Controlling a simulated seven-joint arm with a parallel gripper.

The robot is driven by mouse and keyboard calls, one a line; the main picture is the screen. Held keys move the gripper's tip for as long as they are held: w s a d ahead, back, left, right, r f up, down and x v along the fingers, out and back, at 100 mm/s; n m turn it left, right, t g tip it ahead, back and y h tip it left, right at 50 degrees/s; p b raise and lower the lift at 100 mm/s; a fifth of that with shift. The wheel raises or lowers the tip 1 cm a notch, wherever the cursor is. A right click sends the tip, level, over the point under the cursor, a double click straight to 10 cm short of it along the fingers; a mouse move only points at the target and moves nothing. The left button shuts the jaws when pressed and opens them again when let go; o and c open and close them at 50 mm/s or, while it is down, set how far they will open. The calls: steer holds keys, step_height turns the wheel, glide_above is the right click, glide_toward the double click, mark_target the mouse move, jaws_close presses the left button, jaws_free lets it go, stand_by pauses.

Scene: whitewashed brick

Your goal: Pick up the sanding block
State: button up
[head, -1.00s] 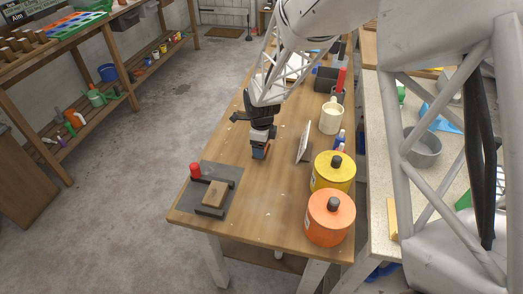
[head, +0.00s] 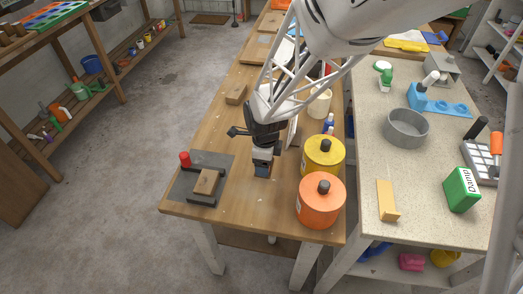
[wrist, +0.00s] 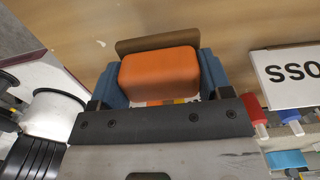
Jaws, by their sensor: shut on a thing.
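The sanding block (wrist: 160,75), orange and rounded with a brown plate along its far side, sits between the two blue fingers of my gripper (wrist: 162,82) in the wrist view. The fingers are shut on its two ends. In the head view my gripper (head: 262,168) points down over the wooden table (head: 235,215), left of the yellow tin. There the block is mostly hidden by the fingers, and I cannot tell whether it is clear of the tabletop.
A yellow tin (head: 322,157) and an orange tin (head: 320,203) stand to the right. A dark plate (head: 181,190) with a red knob and a wooden piece (head: 206,181) lies left. A white sign (wrist: 290,75) stands close by. The table's front middle is clear.

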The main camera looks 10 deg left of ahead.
steer(key=shift+s+d+r, duration=0.1)
steer(key=shift+s+d, duration=0.25)
steer(key=shift+s, duration=0.25)
steer(key=o, duration=0.4)
steer(key=shift+c, duration=1.4)
steer(key=shift+a+r+n, duration=0.2)
steer(key=shift+a+n, duration=0.45)
steer(key=shift+n, duration=0.05)
steer(key=s+a+r+n, duration=0.1)
steer(key=a+r+n, duration=0.2)
steer(key=a+n, duration=0.5)
steer(key=s+a+r+n, duration=0.1)
steer(key=a+r+n, duration=0.2)
steer(key=a+n, duration=0.5)
steer(key=shift+s+n, duration=0.25)
steer(key=shift+n, duration=0.05)
